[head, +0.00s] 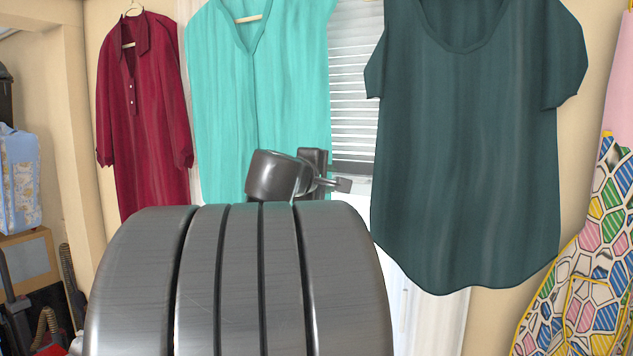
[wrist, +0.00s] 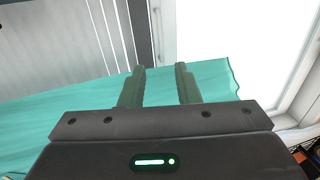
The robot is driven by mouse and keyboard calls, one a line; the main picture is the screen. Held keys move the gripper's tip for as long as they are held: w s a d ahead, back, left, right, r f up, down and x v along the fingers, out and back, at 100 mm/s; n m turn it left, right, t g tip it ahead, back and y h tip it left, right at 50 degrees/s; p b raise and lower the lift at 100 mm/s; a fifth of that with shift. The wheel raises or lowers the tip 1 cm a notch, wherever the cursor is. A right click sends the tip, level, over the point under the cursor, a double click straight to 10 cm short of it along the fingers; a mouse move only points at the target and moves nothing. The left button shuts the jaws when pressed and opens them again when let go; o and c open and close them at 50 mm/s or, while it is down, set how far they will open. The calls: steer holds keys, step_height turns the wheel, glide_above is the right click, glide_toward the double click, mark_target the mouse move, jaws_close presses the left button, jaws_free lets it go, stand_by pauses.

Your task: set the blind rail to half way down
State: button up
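The white slatted blind (head: 352,100) shows in the head view between a turquoise shirt and a dark teal shirt. Its bottom rail (head: 351,168) is a grey band above the bright pane. In the wrist view the blind (wrist: 65,40) fills the upper left and its grey rail (wrist: 141,30) runs up the picture beside the bright pane. My gripper (wrist: 161,70) is open, its two fingers apart with no rail between them. Turquoise cloth lies behind the fingers; I cannot tell if it touches them. In the head view my gripper (head: 342,185) is mostly hidden by my arm.
Hanging clothes crowd the window: a dark red dress (head: 145,110), the turquoise shirt (head: 255,90), the dark teal shirt (head: 475,140) and a patterned garment (head: 590,270). The turquoise shirt (wrist: 60,125) also crosses the wrist view. A shelf with a blue bag (head: 18,180) stands at left.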

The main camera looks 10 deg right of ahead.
steer(key=p+x, duration=0.1)
steer(key=x, duration=1.1)
steer(key=shift+p, duration=0.3)
steer(key=shift+f, duration=0.1)
steer(key=shift+c, duration=0.4)
jaws_close()
